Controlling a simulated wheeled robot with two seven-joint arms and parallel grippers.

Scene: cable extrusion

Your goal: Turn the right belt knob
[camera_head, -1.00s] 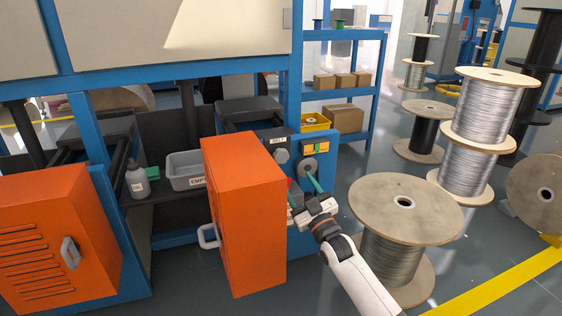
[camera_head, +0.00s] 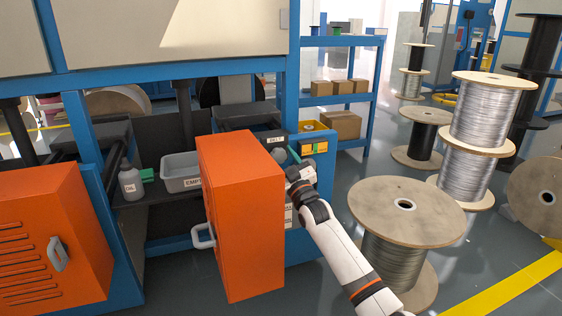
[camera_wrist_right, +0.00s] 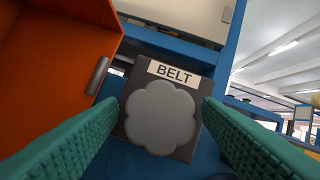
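The belt knob (camera_wrist_right: 160,120) is a grey, lobed knob on a dark square plate under a white BELT label (camera_wrist_right: 171,72) in the right wrist view. In the head view the BELT label (camera_head: 275,139) shows on the blue machine post, and the knob is partly hidden by my gripper. My right gripper (camera_wrist_right: 160,103) has its two green ridged fingers apart, one on each side of the knob. It appears empty; whether the fingers touch the knob cannot be told. In the head view the right gripper (camera_head: 293,155) is at the panel. My left gripper is not in view.
An open orange door (camera_head: 241,215) stands just left of my right arm. A yellow-orange panel with a green button (camera_head: 313,147) is right of the knob. A large cable spool (camera_head: 406,210) stands right of the arm. A grey bin (camera_head: 182,172) and a bottle (camera_head: 131,182) sit on the ledge.

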